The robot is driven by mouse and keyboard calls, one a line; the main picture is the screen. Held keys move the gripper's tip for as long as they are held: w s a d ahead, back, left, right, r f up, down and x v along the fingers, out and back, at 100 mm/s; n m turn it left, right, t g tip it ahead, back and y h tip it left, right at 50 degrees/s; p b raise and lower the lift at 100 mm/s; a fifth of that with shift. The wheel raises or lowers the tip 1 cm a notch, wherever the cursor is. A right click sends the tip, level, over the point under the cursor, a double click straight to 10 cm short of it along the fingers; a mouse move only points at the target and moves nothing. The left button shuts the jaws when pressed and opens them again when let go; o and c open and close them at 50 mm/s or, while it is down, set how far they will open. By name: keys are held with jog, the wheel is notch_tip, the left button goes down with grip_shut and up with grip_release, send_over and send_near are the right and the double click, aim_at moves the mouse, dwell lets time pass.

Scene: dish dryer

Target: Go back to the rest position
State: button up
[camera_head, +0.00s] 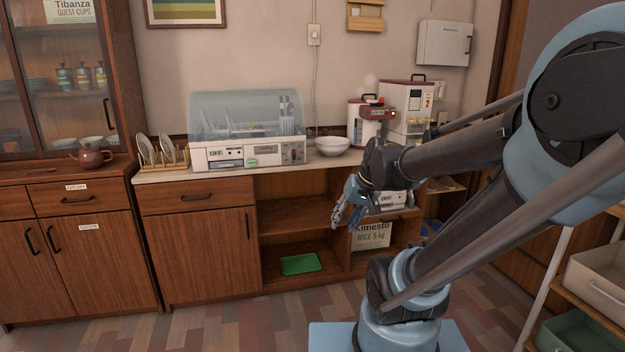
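My gripper (342,212) hangs in front of the open shelves of the wooden counter (165,176), below the counter top. It points down and to the left, and it is small in the picture. I see nothing held in it, but I cannot tell how far its fingers are apart. My arm reaches in from the right side and bends down at the wrist. The dish dryer (228,156) stands on the counter with its clear lid down over dishes, to the left of my gripper and above it.
A white bowl (332,146) and a rice dispenser (407,112) stand on the counter. A green tray (300,264) lies on the low shelf near a rice box (371,235). A rack with bins (598,285) stands at right. The floor (215,328) at front left is clear.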

jog(key=s+d+f+g+h, duration=0.1)
jog(key=s+d+f+h, duration=0.2)
jog(key=s+d, duration=0.6)
notch_tip(320, 180, down, 2)
jog(key=shift+s+d+f+h, duration=0.2)
jog(key=shift+s+f+h, duration=0.1)
jog(key=shift+s, duration=0.7)
jog(key=shift+w+f, duration=0.15)
jog(key=shift+w, duration=0.3)
jog(key=shift+c, duration=0.2)
